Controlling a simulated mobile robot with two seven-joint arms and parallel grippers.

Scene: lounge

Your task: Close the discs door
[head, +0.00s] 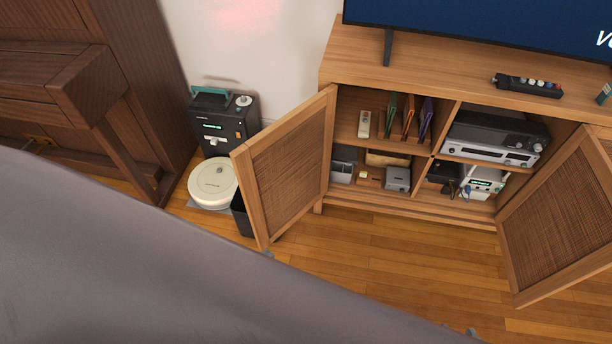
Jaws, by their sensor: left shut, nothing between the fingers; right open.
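The discs door is likely the left cabinet door (287,165), a wooden frame with a woven panel. It stands wide open, swung out from the cabinet's left edge toward the viewer. Behind it, the upper left compartment holds several thin coloured cases (409,116), green, orange and purple, and a pale remote (364,124). The right cabinet door (562,215) is also open, and its right part is cut off by the picture edge. Neither of my grippers can be made out in the head view.
A large grey surface (130,260) fills the lower left foreground. A white round robot vacuum (213,184), a black machine (224,122) and a dark bin (241,214) stand left of the left door. Wooden floor (400,245) is clear between the doors. A piano-like wooden piece (90,85) stands far left.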

